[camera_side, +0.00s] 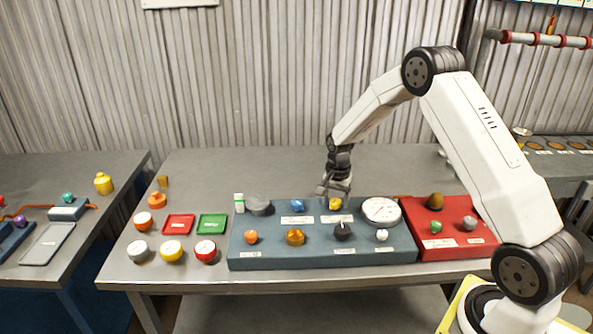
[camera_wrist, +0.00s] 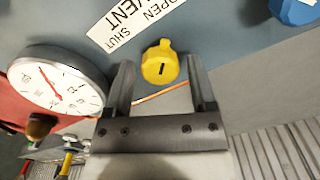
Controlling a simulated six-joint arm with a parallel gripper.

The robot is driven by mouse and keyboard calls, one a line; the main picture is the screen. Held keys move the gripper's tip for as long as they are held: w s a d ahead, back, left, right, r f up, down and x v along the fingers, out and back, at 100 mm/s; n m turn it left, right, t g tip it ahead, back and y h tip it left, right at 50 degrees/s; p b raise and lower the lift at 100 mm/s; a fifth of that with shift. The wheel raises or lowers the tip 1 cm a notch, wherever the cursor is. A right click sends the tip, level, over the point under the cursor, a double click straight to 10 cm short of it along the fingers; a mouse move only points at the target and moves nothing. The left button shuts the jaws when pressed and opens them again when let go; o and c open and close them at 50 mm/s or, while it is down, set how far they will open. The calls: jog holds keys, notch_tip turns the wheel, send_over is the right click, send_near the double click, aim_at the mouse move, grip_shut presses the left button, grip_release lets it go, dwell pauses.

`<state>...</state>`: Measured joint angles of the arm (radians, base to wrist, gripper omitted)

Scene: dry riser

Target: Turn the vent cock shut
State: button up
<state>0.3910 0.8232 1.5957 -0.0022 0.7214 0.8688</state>
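The vent cock is a yellow knob (camera_wrist: 160,62) with a short dark slot mark on its face. It sits on the blue-grey panel beside a white label (camera_wrist: 130,24) reading OPEN, VENT, SHUT. In the side view the yellow knob (camera_side: 335,204) is at the panel's back edge, partly hidden by my gripper (camera_side: 335,192). In the wrist view my gripper (camera_wrist: 161,85) is open, with one finger on each side of the knob. Gaps show between the fingers and the knob. Whether the fingertips reach down to its height is unclear.
A round dial gauge (camera_wrist: 60,80) stands close beside one finger; it also shows in the side view (camera_side: 381,211). A blue knob (camera_side: 297,205) is left of the vent cock. Several other knobs stand on the blue panel (camera_side: 270,262) and red panel (camera_side: 455,253).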

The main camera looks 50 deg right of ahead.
grip_shut()
jog(key=shift+n, duration=0.4)
jog(key=n, duration=0.8)
jog(key=shift+n, duration=0.4)
jog(key=n, duration=0.4)
jog(key=shift+n, duration=2.2)
jog(key=shift+s, duration=0.1)
